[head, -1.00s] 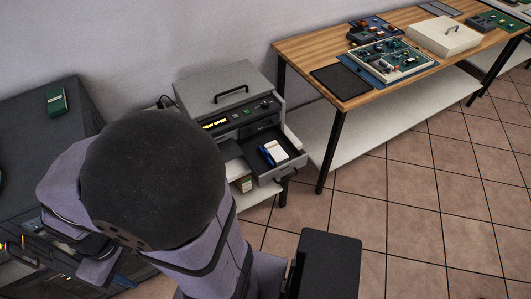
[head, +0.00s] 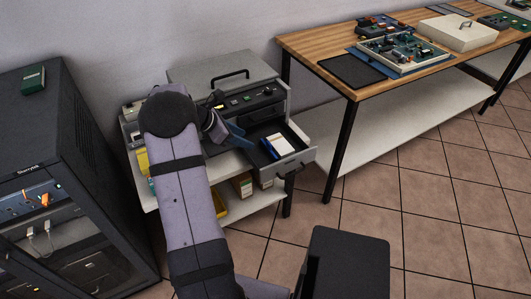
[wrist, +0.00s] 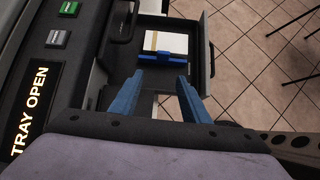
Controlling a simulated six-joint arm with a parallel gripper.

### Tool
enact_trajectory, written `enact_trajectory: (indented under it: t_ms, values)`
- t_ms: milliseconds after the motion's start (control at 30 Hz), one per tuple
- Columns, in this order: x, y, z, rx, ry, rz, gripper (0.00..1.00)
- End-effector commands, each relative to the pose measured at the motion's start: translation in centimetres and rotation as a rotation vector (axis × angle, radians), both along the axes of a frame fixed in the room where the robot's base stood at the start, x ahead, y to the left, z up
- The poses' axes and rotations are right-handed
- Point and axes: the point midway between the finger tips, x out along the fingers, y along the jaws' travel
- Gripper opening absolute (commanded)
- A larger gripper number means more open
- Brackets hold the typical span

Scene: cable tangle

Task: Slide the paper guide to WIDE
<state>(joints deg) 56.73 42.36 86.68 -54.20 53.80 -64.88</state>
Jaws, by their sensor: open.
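The printer (head: 262,100) has its paper tray (head: 298,158) pulled open, and the tray also shows in the wrist view (wrist: 201,75). A white paper stack (wrist: 166,42) lies in the tray, with the blue paper guide (wrist: 162,57) along its near edge. In the head view the stack (head: 281,145) is clear, with a blue edge on its left. My gripper (wrist: 160,85) has its blue fingers spread, just short of the guide in the wrist view, with nothing between them. In the head view my gripper (head: 238,140) is at the tray's left side, partly hidden by my arm.
The printer's lit display (wrist: 30,112) reads TRAY OPEN, with a green button (wrist: 69,8) near it. A dark cabinet (head: 75,150) stands at left. A wooden table (head: 400,55) with circuit boards stands at right.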

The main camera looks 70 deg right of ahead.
Motion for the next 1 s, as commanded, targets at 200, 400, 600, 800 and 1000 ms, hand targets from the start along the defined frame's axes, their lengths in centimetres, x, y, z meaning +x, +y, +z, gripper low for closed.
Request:
enact_trajectory:
  t_ms: [200,400,600,800,1000]
  values:
    - [-2.8,-2.5,-1.0,0.003,0.071,0.017,0.42]
    - [-3.0,-2.7,-1.3,0.004,0.071,0.018,0.42]
    - [-4.1,-3.7,-2.8,0.005,0.071,0.014,0.42]
    - [-5.4,-5.0,-4.7,0.005,0.07,0.015,0.42]
    - [-6.2,-5.9,-5.8,0.003,0.07,0.016,0.42]
